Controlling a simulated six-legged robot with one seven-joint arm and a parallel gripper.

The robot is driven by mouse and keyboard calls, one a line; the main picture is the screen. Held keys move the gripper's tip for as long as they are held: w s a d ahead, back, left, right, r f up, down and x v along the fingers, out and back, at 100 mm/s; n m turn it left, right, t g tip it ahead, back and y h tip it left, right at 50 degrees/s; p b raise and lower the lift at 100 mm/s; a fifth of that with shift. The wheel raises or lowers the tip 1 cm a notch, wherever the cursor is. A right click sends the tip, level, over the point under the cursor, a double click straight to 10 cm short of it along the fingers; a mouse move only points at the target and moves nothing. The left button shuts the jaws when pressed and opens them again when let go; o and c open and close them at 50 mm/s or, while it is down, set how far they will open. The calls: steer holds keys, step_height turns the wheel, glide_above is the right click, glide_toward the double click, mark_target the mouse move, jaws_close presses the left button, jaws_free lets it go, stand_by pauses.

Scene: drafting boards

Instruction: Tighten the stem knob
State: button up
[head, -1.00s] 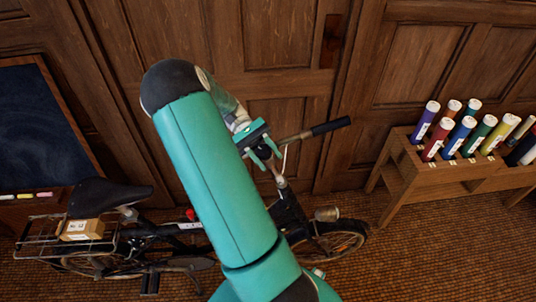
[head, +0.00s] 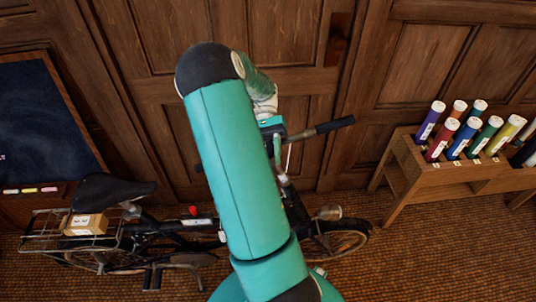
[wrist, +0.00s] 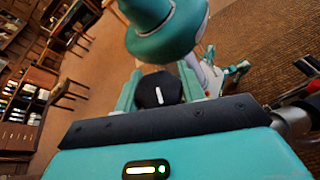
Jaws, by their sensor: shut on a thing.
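The stem knob (wrist: 158,91) is round and black with a short white line on its top, which stands nearly upright in the wrist view. My gripper (wrist: 160,88) has one teal finger on each side of it and is shut on it. In the head view my gripper (head: 276,147) is at the handlebar (head: 312,133) of a black bicycle (head: 175,232), and my arm hides the knob and most of the stem there. The bicycle stands upright, side-on.
A wooden rack (head: 430,174) with several coloured tubes stands on the right. A dark chalkboard (head: 40,115) is on the left. A small box (head: 86,224) sits on the bicycle's rear carrier. Wood panelling is close behind the bicycle. Carpet (head: 420,260) is clear at the lower right.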

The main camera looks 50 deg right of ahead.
stand_by(0.3)
steer(key=o, duration=1)
steer(key=shift+c, duration=0.2)
